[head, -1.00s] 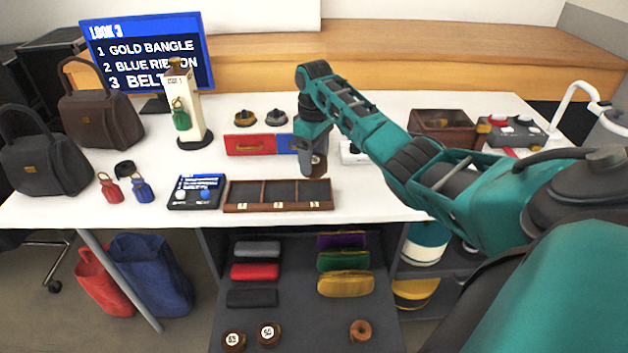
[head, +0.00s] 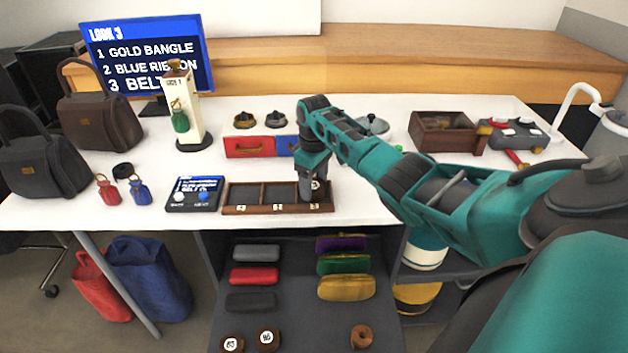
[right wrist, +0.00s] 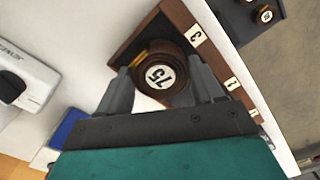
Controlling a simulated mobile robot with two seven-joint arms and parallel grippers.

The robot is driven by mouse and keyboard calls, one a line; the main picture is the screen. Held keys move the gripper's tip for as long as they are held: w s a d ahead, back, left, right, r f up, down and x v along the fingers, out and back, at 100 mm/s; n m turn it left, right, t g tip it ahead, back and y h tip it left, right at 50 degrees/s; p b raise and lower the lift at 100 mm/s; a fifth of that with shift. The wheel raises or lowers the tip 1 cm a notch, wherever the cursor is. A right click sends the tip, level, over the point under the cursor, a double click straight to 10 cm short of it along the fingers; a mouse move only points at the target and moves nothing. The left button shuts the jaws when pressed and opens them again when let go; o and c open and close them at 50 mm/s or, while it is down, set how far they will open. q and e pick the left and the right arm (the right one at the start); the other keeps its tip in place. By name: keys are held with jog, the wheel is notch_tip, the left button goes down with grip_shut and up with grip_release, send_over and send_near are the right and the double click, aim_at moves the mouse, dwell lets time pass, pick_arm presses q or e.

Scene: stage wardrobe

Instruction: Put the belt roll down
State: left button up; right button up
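The belt roll (right wrist: 160,75) is a dark brown coil with a white disc marked 75. It sits between the fingertips of my right gripper (right wrist: 160,84), which look closed against its sides. In the head view the right gripper (head: 313,193) points down into the right-hand compartment of the wooden tray (head: 245,210), and a bit of the roll shows there. In the wrist view the roll is inside the tray's (right wrist: 183,16) end compartment; whether it touches the floor is unclear. The other two compartments look empty. My left gripper is out of view.
A dark tablet (head: 194,194) lies left of the tray, and red and blue cases (head: 249,146) stand behind it. An open wooden box (head: 443,132) is at the right. More rolls (head: 268,340) and several cases (head: 254,276) lie on the lower shelf.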

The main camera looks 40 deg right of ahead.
aim_at(314, 185)
jog(key=o, duration=0.4)
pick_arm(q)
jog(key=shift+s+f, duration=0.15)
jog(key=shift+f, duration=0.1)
pick_arm(e)
jog(key=shift+o, duration=0.2)
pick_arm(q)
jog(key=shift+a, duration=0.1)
pick_arm(e)
jog(key=shift+r, duration=0.1)
